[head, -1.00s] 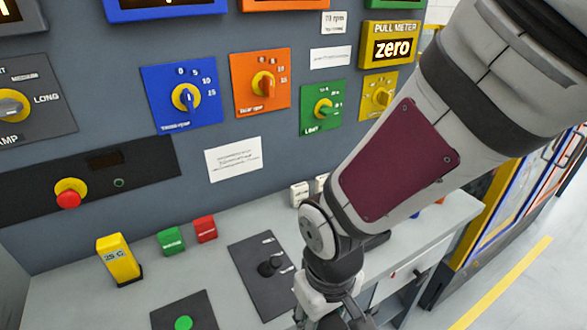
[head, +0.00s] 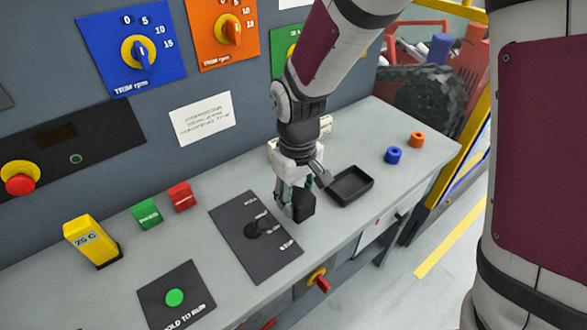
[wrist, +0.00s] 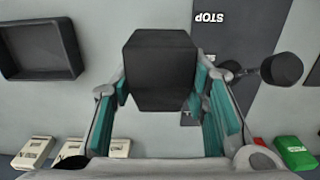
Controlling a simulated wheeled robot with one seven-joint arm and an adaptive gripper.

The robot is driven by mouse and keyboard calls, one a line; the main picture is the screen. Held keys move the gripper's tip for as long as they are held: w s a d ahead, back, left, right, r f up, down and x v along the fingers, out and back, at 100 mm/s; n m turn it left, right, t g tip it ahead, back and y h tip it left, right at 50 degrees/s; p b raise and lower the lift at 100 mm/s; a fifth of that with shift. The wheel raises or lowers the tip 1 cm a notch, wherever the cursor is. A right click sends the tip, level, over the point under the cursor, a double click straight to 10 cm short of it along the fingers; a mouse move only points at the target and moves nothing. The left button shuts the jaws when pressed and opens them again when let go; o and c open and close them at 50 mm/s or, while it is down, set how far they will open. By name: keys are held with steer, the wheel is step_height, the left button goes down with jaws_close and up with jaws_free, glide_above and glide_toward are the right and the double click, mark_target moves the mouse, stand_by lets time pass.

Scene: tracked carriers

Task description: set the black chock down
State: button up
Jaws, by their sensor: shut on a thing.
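The black chock (head: 304,205) is a small dark block with angled faces. My gripper (head: 292,200) is shut on it above the grey bench top, between the lever plate and the black tray. In the wrist view the chock (wrist: 161,70) sits between the two teal-padded fingers. Its underside is hidden there, so I cannot tell whether it touches the bench. The shallow black tray (head: 350,185) is empty and lies just right of the gripper; it also shows at the upper left of the wrist view (wrist: 40,50).
The black lever plate (head: 278,262) with its knob (head: 256,228) lies left of the gripper. Several white blocks (wrist: 75,149) stand behind the gripper near the panel. Bare bench lies around the tray.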

mark_target(298, 189)
steer(key=shift+w, duration=0.9)
steer(key=shift+w+d+f, duration=0.1)
steer(key=shift+w+f, duration=0.05)
steer(key=shift+f, duration=1.65)
steer(key=shift+f, duration=0.2)
steer(key=o, duration=1.4)
steer(key=shift+r, duration=0.1)
step_height(298, 189, up, 12)
steer(key=shift+r+p, duration=0.1)
steer(key=shift+p, duration=0.2)
steer(key=shift+r, duration=0.1)
